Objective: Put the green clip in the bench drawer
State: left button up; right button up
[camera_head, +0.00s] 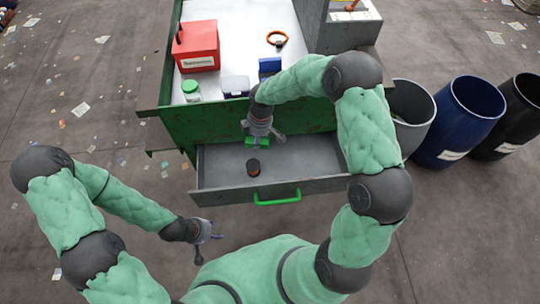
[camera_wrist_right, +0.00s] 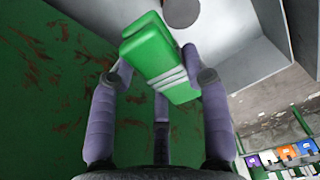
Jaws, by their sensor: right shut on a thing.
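The green clip (camera_wrist_right: 152,52), with pale stripes, is pinched between the fingers of my right gripper (camera_wrist_right: 160,72). In the head view the clip (camera_head: 256,141) shows under the right gripper (camera_head: 262,136), by the bench's green front at the drawer's back edge. The bench drawer (camera_head: 215,170) is pulled open, with a green handle (camera_head: 277,198) at its front. The grey drawer also shows beyond the clip in the wrist view (camera_wrist_right: 235,50). My left gripper (camera_head: 209,240) is empty, fingers apart, left of and below the drawer.
On the bench top are a red box (camera_head: 197,46), a green-lidded jar (camera_head: 191,90), a pale container (camera_head: 235,86), a blue block (camera_head: 269,65) and an orange ring (camera_head: 277,38). Several barrels (camera_head: 459,122) stand at right.

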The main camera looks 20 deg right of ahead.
jog(key=f, duration=0.1)
jog(key=f+n, duration=0.2)
jog(key=shift+w+a+f+b, duration=0.15)
jog(key=shift+w+f+b, duration=0.1)
jog(key=shift+w+b, duration=0.1)
jog(key=shift+s+d+f+n, duration=0.15)
jog(key=shift+d+f+n, duration=0.05)
jog(key=shift+n, duration=0.1)
jog(key=s+d+f+b, duration=0.3)
jog(key=s+d+f, duration=0.1)
jog(key=d, duration=0.3)
jog(key=b, duration=0.2)
send_over(290, 165)
jog(key=f, duration=0.5)
jog(key=shift+a, duration=0.2)
jog(key=shift+d+f, duration=0.15)
jog(key=shift+f, duration=0.05)
jog(key=shift+s+d+f+b, duration=0.15)
jog(key=shift+f+b, duration=0.75)
jog(key=shift+f, duration=0.8)
